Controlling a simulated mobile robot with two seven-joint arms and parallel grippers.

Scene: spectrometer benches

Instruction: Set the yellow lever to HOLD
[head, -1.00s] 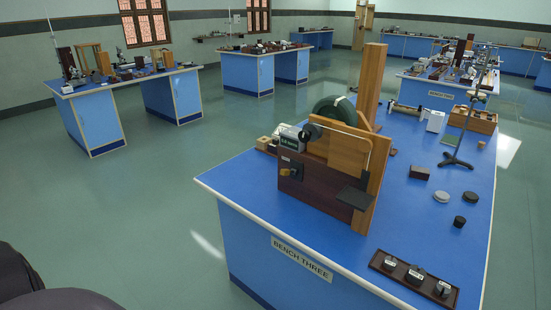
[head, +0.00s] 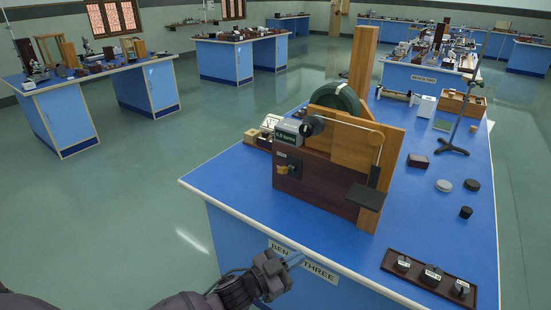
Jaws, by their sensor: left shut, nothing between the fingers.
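The yellow lever (head: 284,168) is a small knob on the dark front face of the wooden apparatus (head: 318,185) on bench three. Marks near it are too small to read, so I cannot tell which setting it points to. My left gripper (head: 294,261) is shut and empty. It is in front of the bench's front side, lower in the picture than the lever and apart from it, covering part of the "BENCH THREE" label (head: 318,272). My right gripper is not in view.
The blue bench top (head: 230,186) has a bare strip left of the apparatus. A dark tray (head: 405,279) with several labelled weights lies at the front right. A flat dark plate (head: 370,196) juts from the apparatus. A stand (head: 455,150) and small round pieces are farther right.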

